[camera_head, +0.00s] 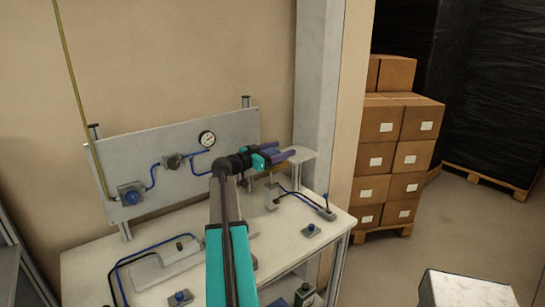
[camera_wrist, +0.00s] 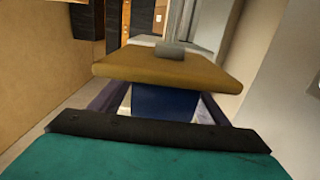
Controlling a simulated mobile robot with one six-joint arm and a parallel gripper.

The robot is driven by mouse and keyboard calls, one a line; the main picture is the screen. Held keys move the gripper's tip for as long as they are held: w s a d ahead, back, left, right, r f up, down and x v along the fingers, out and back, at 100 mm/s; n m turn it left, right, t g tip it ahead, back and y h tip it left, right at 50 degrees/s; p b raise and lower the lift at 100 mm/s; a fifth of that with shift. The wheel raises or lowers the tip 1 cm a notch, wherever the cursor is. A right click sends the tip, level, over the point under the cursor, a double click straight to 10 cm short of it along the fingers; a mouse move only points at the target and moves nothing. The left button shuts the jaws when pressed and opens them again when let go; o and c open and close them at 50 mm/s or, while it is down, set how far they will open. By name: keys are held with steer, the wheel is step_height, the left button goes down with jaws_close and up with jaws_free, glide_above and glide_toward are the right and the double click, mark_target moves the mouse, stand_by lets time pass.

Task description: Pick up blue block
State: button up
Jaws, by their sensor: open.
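A dark blue block (camera_wrist: 165,104) shows in the wrist view between my two purple fingers, partly hidden under a tan slab (camera_wrist: 168,69). Light gaps show between the block and both fingers, so my gripper (camera_head: 285,154) is open around it and not closed on it. In the head view, my gripper reaches over the workbench beside a small pale raised platform (camera_head: 302,154). I cannot make out the blue block for sure in the head view.
A grey panel (camera_head: 235,124) with a gauge (camera_head: 207,139) and blue hoses stands behind the white workbench (camera_head: 270,252). Small fixtures with blue knobs sit on the bench. Stacked cardboard boxes (camera_head: 391,180) stand at the right, past a grey pillar (camera_head: 318,90).

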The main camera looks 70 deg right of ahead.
steer(key=c, duration=1.4)
steer(key=shift+r, duration=0.2)
steer(key=shift+r+b, duration=0.95)
steer(key=shift+r, duration=0.7)
steer(key=shift+s+a, duration=0.35)
steer(key=shift+a, duration=0.45)
steer(key=shift+s+a+r+b, duration=0.25)
steer(key=shift+s+a+b, duration=0.6)
steer(key=shift+a, duration=1.35)
steer(key=shift+s+a+r+b, duration=0.2)
steer(key=shift+s+a+b, duration=0.65)
steer(key=shift+a, duration=1.3)
steer(key=shift+s+a+r+b, duration=0.35)
steer(key=shift+s+a, duration=0.8)
steer(key=shift+a, duration=1.05)
steer(key=shift+f, duration=0.1)
